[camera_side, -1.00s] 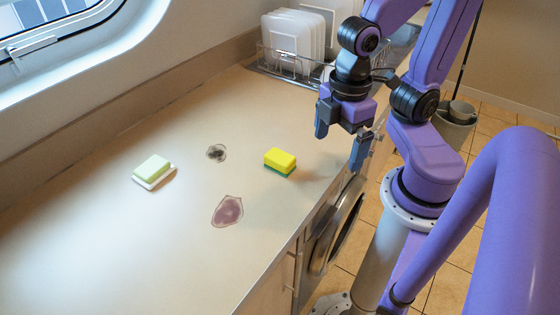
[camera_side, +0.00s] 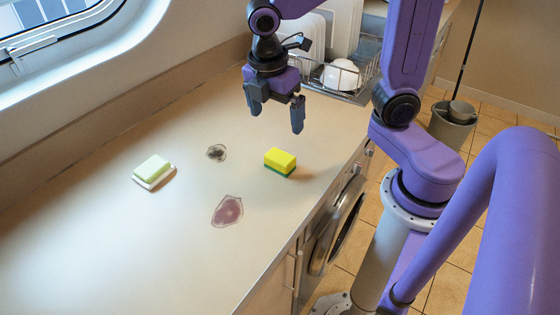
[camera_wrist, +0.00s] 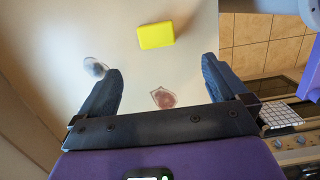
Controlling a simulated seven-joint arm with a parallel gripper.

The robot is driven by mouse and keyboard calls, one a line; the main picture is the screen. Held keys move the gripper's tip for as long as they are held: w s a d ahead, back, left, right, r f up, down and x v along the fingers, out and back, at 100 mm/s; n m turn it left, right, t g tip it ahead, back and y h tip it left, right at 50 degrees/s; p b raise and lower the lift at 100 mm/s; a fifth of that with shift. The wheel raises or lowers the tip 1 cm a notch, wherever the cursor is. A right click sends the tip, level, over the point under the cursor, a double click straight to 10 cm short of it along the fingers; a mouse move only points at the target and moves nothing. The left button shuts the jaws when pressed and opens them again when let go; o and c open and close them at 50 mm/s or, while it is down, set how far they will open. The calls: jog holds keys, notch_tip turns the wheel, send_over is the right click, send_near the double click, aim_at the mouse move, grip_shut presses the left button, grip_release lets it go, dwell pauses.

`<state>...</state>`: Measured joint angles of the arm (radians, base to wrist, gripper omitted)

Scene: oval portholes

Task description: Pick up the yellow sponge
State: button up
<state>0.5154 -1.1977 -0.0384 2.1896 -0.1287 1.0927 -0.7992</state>
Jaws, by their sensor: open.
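The yellow sponge (camera_side: 280,160), with a green underside, lies on the countertop near its right edge. In the wrist view the sponge (camera_wrist: 156,35) is beyond the fingertips, a little left of the middle between them. My gripper (camera_side: 275,118) is open and empty, in the air above and behind the sponge in the side view. Both fingers point down and touch nothing.
A pale green soap bar on a white dish (camera_side: 153,184) lies to the left. A dark stain (camera_side: 216,153) and a purplish stain (camera_side: 228,211) mark the counter (camera_side: 110,240). A wire dish rack (camera_side: 345,85) with white dishes stands at the back. A grey bucket (camera_side: 452,125) is on the floor.

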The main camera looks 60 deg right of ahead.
send_near(280, 156)
jog(key=f, duration=0.5)
jog(key=shift+s+d+f, duration=0.15)
jog(key=shift+s+d, duration=0.15)
jog(key=shift+d, duration=0.05)
jog(key=shift+w+d+f, duration=0.1)
jog(key=shift+d+f, duration=0.05)
jog(key=shift+f, duration=0.5)
jog(key=shift+w+d+f, duration=0.1)
jog(key=shift+d+f, duration=0.05)
jog(key=shift+f, duration=0.45)
jog(key=shift+w+d+f, duration=0.1)
jog(key=shift+d+f, duration=0.05)
jog(key=shift+f, duration=1.15)
jog(key=c, duration=1)
